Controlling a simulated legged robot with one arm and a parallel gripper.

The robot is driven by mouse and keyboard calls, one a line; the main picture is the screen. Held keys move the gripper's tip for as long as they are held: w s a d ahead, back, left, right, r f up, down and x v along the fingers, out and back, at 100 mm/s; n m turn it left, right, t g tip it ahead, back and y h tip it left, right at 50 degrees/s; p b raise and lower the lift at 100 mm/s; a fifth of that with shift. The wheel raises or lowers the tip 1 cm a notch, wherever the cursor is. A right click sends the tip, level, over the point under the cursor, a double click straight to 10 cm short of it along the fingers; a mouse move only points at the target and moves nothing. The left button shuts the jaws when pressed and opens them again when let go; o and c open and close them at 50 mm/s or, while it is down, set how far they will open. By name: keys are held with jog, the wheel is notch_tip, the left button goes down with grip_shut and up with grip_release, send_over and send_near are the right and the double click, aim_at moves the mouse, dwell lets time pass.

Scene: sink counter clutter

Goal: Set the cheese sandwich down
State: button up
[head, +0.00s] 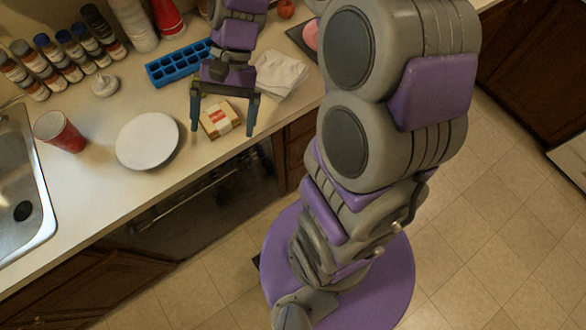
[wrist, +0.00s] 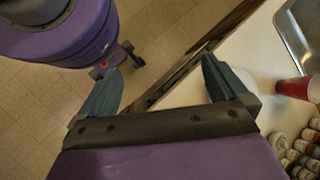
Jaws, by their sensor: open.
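The cheese sandwich (head: 219,119), a small tan block with a white and red label, appears to lie on the counter (head: 88,195) near its front edge. My gripper (head: 224,127) is open, and in the head view its two fingers frame the sandwich left and right. In the wrist view the open fingers (wrist: 160,82) have nothing between them but the counter edge and floor beyond. The sandwich does not show in the wrist view. I cannot tell the height of my fingers above it.
A white plate (head: 148,140) lies left of the sandwich, with a red cup (head: 60,131) and the sink (head: 22,185) farther left. A blue ice tray (head: 180,64) and a white cloth (head: 280,74) lie behind. Several spice jars (head: 62,60) line the back.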

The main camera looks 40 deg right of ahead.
jog(key=s+d+n+t+h, duration=0.1)
jog(key=s+d+n+h, duration=0.1)
jog(key=s, duration=0.6)
jog(key=s+d+f+n+t+h, duration=0.1)
jog(key=s+d+n+h, duration=0.1)
jog(key=s, duration=0.7)
jog(key=shift+d+n+h, duration=0.35)
jog(key=shift+n+h, duration=0.45)
jog(key=shift+h, duration=0.3)
